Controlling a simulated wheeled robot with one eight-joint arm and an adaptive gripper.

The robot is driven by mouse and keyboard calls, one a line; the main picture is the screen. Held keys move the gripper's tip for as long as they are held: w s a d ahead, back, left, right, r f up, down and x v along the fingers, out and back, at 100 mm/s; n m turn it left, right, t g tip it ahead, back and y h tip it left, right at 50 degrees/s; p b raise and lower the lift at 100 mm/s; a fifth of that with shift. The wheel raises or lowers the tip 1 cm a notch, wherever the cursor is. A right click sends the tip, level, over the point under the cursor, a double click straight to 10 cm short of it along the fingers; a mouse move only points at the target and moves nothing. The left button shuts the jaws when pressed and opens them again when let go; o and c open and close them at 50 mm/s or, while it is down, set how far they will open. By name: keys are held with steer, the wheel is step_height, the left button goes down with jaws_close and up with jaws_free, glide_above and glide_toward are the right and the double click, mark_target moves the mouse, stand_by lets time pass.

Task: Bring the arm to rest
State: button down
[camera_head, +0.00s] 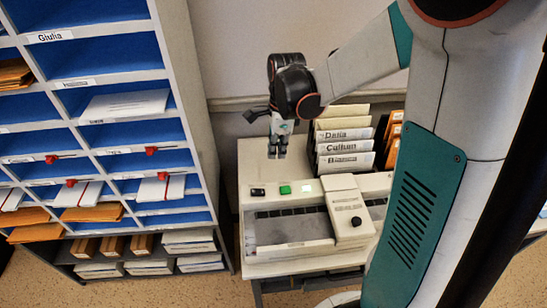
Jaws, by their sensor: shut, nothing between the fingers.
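My arm comes in from the upper right and bends down in the middle of the view. My gripper (278,150) points downward above the back left part of a white machine table. Its fingers are close together with nothing between them. It is left of the upright envelopes, apart from them, and right of the shelf unit.
A pigeonhole shelf (112,72) with blue compartments holds papers and orange envelopes at left. The white machine (292,228) has a green button (285,189) and a raised block (346,205). Upright labelled envelopes (345,145) stand behind it. Floor shows at lower left.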

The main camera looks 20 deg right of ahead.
steer(key=shift+d+r, duration=0.1)
steer(key=shift+r, duration=0.45)
steer(key=s+a+r+n+t+b, duration=0.1)
steer(key=s+a+r+n+t, duration=0.2)
steer(key=s+n, duration=0.4)
steer(key=s+a+r+n+t+b, duration=0.2)
steer(key=s+r+n+t, duration=0.2)
steer(key=s+n, duration=0.4)
steer(key=r+n, duration=0.1)
steer(key=n, duration=0.5)
steer(key=shift+s+a+n+h, duration=0.3)
steer(key=shift+a+h, duration=0.1)
